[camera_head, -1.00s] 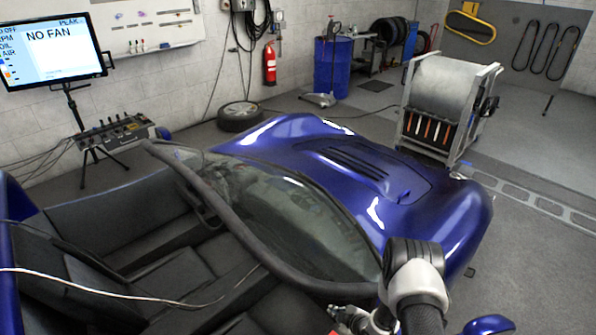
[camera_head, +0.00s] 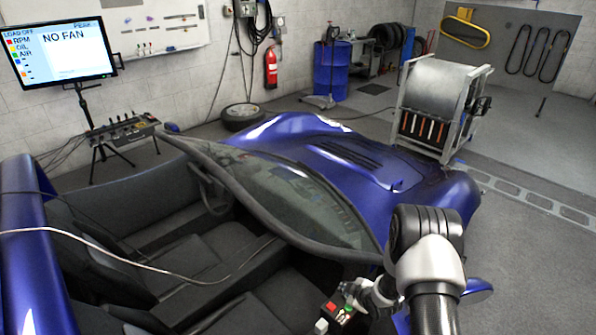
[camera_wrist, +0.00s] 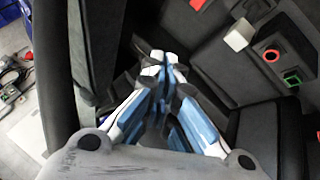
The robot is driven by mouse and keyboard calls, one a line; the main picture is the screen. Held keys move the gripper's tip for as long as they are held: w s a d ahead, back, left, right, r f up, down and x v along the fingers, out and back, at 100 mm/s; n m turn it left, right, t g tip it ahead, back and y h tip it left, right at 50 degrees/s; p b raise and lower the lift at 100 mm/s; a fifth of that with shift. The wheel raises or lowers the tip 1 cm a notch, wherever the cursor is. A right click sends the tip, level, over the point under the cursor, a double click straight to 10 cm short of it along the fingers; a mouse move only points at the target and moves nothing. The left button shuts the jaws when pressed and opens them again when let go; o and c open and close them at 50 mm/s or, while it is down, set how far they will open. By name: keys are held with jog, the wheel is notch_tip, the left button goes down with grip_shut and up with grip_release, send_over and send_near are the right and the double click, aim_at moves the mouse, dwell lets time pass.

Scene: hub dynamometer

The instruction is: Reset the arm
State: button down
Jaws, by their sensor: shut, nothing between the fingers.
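My arm (camera_head: 430,260) rises at the lower right of the head view, over the passenger side of the blue open car (camera_head: 350,160). My gripper (camera_wrist: 163,60) shows in the wrist view with its blue and white fingers closed together and nothing between them. It hangs above the dark car interior. In the head view I cannot make out its fingertips. A small control box with red and green buttons (camera_head: 340,310) sits beside my arm. In the wrist view a red-ringed button (camera_wrist: 271,55), a green-ringed button (camera_wrist: 291,80) and a white block (camera_wrist: 239,35) lie right of the fingers.
The windscreen frame (camera_head: 262,212) stands close to my arm. A thin cable (camera_head: 120,247) crosses the seats. A monitor (camera_head: 62,52) reads NO FAN. The floor (camera_head: 530,250) at right is clear.

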jog(key=s+d+r+m+h+b, duration=0.1)
jog(key=d+r+m+h+b, duration=0.1)
jog(key=r, duration=0.9)
jog(key=s+d+r+m+h+b, duration=0.1)
jog(key=r+m, duration=0.2)
jog(key=r, duration=0.9)
jog(key=s+r+m+g+b, duration=0.2)
jog(key=s+r+m+b, duration=0.1)
jog(key=s+r, duration=0.8)
jog(key=s+a+m+b, duration=0.1)
jog(key=s+a+m, duration=0.1)
jog(key=s, duration=0.9)
jog(key=s+a+m+g+b, duration=0.1)
jog(key=s+a+m, duration=0.1)
jog(key=s, duration=1)
jog(key=shift+a+r+m+y, duration=0.3)
jog(key=shift+a+r+m, duration=0.1)
jog(key=shift+a, duration=0.2)
